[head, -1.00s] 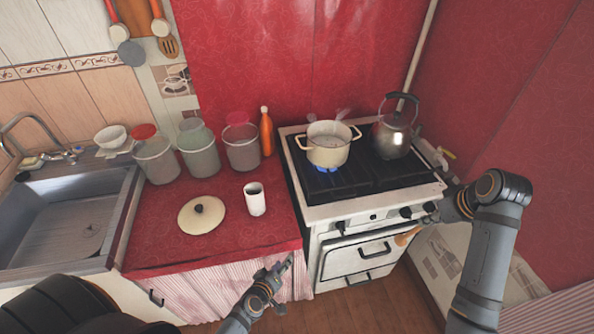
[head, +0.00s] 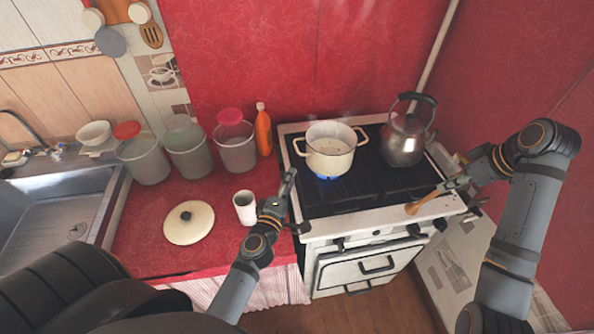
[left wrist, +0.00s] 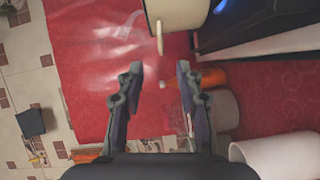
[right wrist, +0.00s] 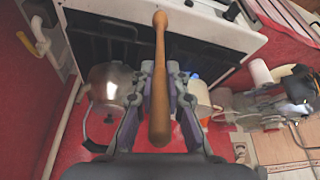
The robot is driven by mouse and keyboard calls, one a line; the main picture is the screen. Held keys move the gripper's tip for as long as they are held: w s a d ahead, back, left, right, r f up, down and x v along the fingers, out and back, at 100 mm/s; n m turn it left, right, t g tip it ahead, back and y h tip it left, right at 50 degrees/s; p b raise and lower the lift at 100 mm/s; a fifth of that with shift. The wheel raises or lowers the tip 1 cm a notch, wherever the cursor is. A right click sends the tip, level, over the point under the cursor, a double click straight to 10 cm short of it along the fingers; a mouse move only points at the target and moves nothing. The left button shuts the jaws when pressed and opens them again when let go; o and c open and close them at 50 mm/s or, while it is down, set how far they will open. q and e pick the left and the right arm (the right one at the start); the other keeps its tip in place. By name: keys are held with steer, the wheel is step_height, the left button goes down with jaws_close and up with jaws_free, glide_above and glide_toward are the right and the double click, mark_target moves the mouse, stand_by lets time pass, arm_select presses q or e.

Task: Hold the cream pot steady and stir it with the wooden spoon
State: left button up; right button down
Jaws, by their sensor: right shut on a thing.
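The cream pot (head: 330,154) stands upright on a lit burner at the left of the stove, steaming, with a loop handle on each side. My left gripper (head: 288,188) is near the stove's front left corner, apart from the pot. In the left wrist view its fingers (left wrist: 157,85) are open and empty, with a pot handle (left wrist: 159,38) just beyond them. My right gripper (head: 450,186) is shut on the wooden spoon (head: 425,202), over the stove's front right. The right wrist view shows the spoon (right wrist: 159,85) between the fingers (right wrist: 159,95).
A kettle (head: 404,140) stands right of the pot. Left of the stove, a white cup (head: 244,208), a pot lid (head: 188,222), an orange bottle (head: 263,130) and several jars (head: 235,146) stand on the red counter (head: 140,235). The front of the stove top is clear.

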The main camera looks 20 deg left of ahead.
mark_target(301, 154)
steer(key=shift+s+r+p, duration=0.3)
steer(key=shift+r+p, duration=0.05)
steer(key=shift+r, duration=0.2)
arm_select(q)
steer(key=w, duration=0.6)
steer(key=w+a, duration=0.1)
steer(key=w, duration=0.3)
steer(key=shift+f, duration=0.3)
arm_select(e)
steer(key=shift+w+f, duration=0.25)
steer(key=shift+w, duration=0.25)
steer(key=shift+s, duration=0.25)
arm_select(q)
steer(key=shift+w+a, duration=0.1)
steer(key=shift+w, duration=0.85)
arm_select(e)
steer(key=shift+w, duration=0.15)
arm_select(q)
steer(key=shift+s, duration=0.1)
jaws_close()
arm_select(e)
steer(key=shift+r, duration=0.1)
